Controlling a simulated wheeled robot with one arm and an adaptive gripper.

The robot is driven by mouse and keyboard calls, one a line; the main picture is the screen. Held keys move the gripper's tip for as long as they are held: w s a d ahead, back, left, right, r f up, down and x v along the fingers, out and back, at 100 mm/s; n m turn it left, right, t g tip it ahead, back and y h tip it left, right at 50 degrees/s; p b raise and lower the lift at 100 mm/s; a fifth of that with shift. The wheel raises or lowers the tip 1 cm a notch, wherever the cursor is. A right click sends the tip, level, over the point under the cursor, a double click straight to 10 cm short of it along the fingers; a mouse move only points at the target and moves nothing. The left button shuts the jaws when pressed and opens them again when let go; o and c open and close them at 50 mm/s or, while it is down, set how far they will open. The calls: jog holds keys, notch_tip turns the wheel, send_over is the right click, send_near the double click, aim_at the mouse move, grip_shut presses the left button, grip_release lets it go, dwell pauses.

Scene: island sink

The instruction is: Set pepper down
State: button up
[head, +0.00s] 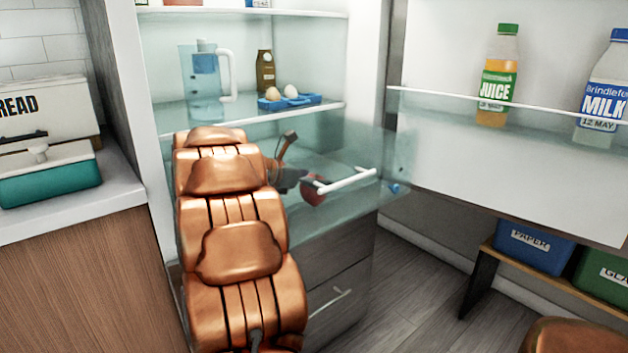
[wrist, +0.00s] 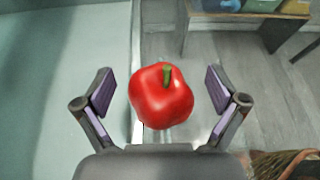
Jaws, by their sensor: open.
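The red bell pepper (wrist: 161,95) with a green stem shows in the wrist view between the two fingers of my gripper (wrist: 160,98). Both fingers are spread, with a clear gap between the pepper and each pad. In the head view the pepper (head: 313,191) shows dimly behind the clear glass-like drawer of the fridge, close to its white handle (head: 347,181). My gripper (head: 300,182) is beside it, partly hidden by my arm. I cannot tell what the pepper rests on.
The fridge shelf (head: 330,106) above holds a blue egg tray (head: 289,102) with eggs, a jug (head: 204,82) and a brown carton (head: 265,70). The open door on the right carries juice (head: 498,75) and milk (head: 603,85). Recycling bins (head: 535,247) stand below.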

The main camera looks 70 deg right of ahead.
jog(key=shift+f, duration=0.1)
jog(key=r+p, duration=0.1)
jog(key=p, duration=0.1)
jog(key=shift+r+p, duration=0.35)
jog(key=shift+p, duration=0.05)
jog(key=v, duration=0.7)
jog(key=shift+w, duration=0.2)
jog(key=shift+a+f, duration=0.1)
jog(key=shift+a, duration=0.05)
